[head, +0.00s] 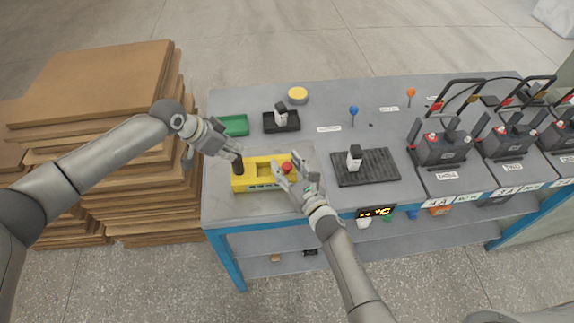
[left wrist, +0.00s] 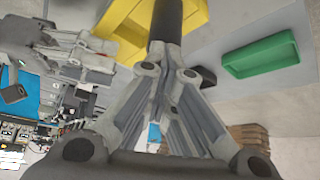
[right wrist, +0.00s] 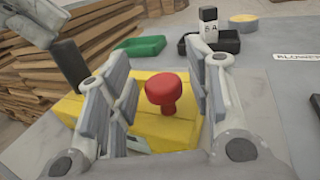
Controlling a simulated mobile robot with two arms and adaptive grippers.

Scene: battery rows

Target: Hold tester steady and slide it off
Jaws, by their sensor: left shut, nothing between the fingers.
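The yellow block-shaped tester (head: 248,181) lies on the grey bench near its front left corner. A red knob (head: 286,168) stands at its right end and a dark post (head: 238,166) at its left end. My left gripper (head: 232,154) is shut at the upper end of the dark post; in the left wrist view the post (left wrist: 180,18) rises beyond the closed fingertips, with contact unclear. My right gripper (head: 289,166) is open, its fingers on either side of the red knob; in the right wrist view the knob (right wrist: 166,92) shows gaps on both sides.
A green tray (head: 235,125) and a black tray (head: 281,123) with a small device lie behind. A black mat (head: 367,168) holds another device to the right. Several battery stations (head: 442,147) fill the right side. Stacked cardboard (head: 95,90) stands left of the bench.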

